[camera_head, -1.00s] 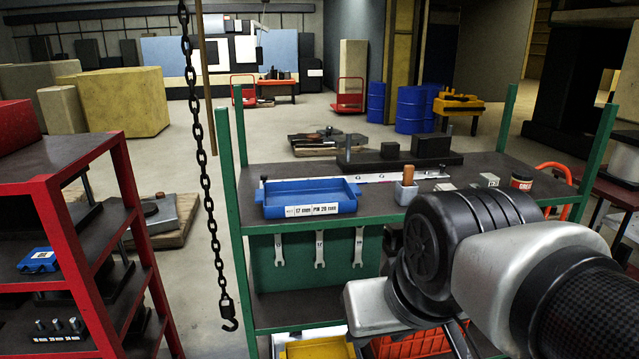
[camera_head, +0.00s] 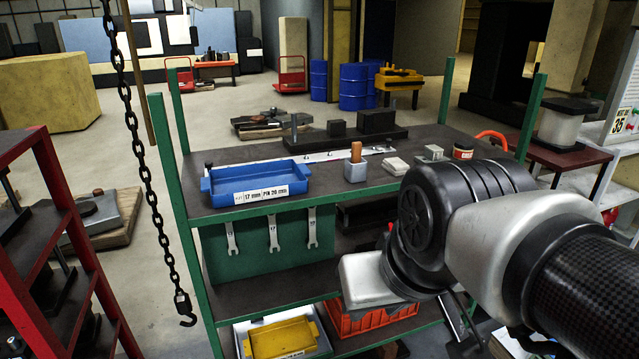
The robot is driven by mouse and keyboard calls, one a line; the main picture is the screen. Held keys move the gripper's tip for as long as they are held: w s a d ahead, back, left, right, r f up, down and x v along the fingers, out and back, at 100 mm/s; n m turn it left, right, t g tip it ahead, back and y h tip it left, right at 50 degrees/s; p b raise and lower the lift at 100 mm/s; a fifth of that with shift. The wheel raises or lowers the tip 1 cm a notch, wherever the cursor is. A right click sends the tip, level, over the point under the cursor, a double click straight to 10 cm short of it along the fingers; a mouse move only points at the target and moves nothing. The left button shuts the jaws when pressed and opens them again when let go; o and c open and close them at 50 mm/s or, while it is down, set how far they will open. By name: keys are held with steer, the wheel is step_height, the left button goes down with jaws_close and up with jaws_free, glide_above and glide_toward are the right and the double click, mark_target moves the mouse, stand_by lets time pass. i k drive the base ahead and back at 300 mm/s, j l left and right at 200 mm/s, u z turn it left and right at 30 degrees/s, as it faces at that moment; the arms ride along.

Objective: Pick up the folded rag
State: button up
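A small pale, flat, squarish item (camera_head: 396,165) lies on the top of the green-framed bench (camera_head: 330,178), right of the grey holder. It may be the folded rag, but it is too small to be sure. My arm comes in from the right and bends in front of the bench's right side. The fingers of my gripper cannot be made out, so its state does not show. Nothing touches the pale item.
On the bench top are a blue tray (camera_head: 238,192), a grey holder (camera_head: 355,170) with a wooden handle, a small grey block (camera_head: 433,153) and a dark jar (camera_head: 463,149). A yellow bin (camera_head: 283,338) sits below. A chain with hook (camera_head: 185,308) hangs at left.

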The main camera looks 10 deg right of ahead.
mark_target(397, 166)
steer(key=z, duration=0.8)
steer(key=i+l, duration=0.2)
steer(key=i, duration=0.35)
steer(key=i+l, duration=0.2)
steer(key=i, duration=0.35)
